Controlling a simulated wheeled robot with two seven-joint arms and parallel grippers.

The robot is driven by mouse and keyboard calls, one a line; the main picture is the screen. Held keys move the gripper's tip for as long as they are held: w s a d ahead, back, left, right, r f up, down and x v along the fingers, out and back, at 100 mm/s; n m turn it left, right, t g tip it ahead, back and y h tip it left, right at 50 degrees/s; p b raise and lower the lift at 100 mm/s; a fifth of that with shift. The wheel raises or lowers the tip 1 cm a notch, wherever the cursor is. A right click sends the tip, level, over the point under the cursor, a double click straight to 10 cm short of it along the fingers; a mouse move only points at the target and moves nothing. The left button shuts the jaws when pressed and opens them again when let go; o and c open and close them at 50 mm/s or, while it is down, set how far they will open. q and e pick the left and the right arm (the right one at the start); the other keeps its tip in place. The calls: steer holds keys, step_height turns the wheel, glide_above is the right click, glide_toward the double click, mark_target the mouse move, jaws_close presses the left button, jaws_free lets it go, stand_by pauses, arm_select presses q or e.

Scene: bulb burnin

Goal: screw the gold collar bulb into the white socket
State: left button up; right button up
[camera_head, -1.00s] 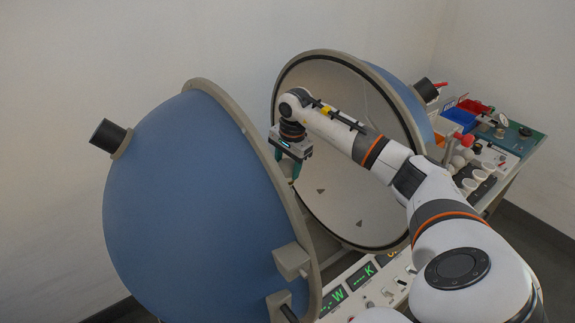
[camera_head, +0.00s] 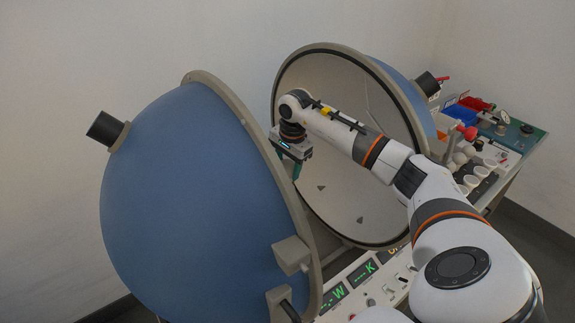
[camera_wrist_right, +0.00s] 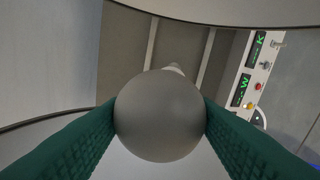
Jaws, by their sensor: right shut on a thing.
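My right gripper (camera_head: 296,172) points down between the two halves of the open blue sphere. In the right wrist view its green fingers are shut on a round grey bulb (camera_wrist_right: 158,115), one finger on each side of the globe. A small pale part (camera_wrist_right: 174,68) shows just past the globe; I cannot tell whether it is the bulb's end or the white socket. The bulb's collar and its colour are hidden behind the globe. I cannot make out the socket in the head view. My left gripper is not in view.
The left blue half-sphere (camera_head: 175,190) and the right half's pale inner bowl (camera_head: 330,100) flank the gripper. A panel with green displays (camera_head: 340,293) lies below.

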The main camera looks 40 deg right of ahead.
stand_by(0.3)
steer(key=o, duration=1)
steer(key=shift+o, duration=0.2)
steer(key=shift+r, duration=0.1)
steer(key=shift+r, duration=0.35)
steer(key=r+b, duration=0.1)
steer(key=r, duration=0.2)
steer(key=s+r+b, duration=0.1)
steer(key=r, duration=0.6)
steer(key=shift+s+r+b, duration=0.15)
steer(key=shift+s+b, duration=0.05)
steer(key=shift+b, duration=0.2)
steer(key=n, duration=0.1)
steer(key=n+b, duration=0.1)
steer(key=shift+d+f+n, duration=0.35)
steer(key=shift+n, duration=0.05)
steer(key=shift+w+d+f+n+y+b, duration=0.2)
steer(key=shift+d+f+n+y+b, duration=0.15)
steer(key=shift+n, duration=0.45)
steer(key=f+p, duration=0.1)
steer(key=f, duration=0.3)
steer(key=w+f+p, duration=0.1)
steer(key=f, duration=0.3)
steer(key=a+f+p, duration=0.1)
steer(key=f, duration=0.2)
steer(key=shift+w+f, duration=0.2)
steer(key=shift+f, duration=0.2)
